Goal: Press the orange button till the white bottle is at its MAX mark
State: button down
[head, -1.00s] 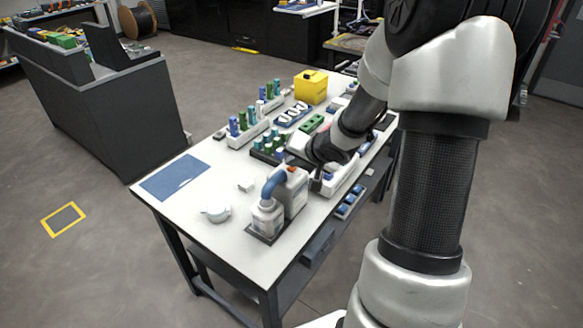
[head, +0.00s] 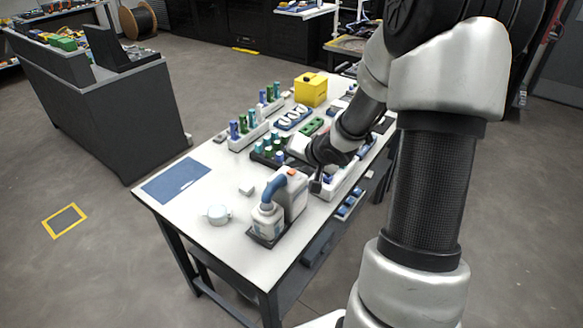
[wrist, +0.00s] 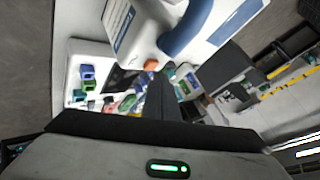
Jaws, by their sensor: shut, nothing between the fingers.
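The white bottle (head: 267,221) stands upright on a dark tray at the table's near edge, under the end of a curved blue hose (head: 271,188). The hose rises from a white dispenser canister (head: 297,197) beside the bottle. In the wrist view the canister (wrist: 150,28) fills the top, with the orange button (wrist: 151,65) at its lower edge. My gripper (wrist: 157,78) is shut and empty, its dark fingertips right beside the button; I cannot tell whether they touch it. The bottle's liquid level and MAX mark are too small to read.
A blue mat (head: 175,180) lies at the table's left corner. Racks of coloured bottles and a yellow box (head: 311,90) stand farther back.

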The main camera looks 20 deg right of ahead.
jog(key=shift+r, duration=0.2)
notch_tip(320, 180, up, 5)
jog(key=p, duration=0.6)
dwell(0.8)
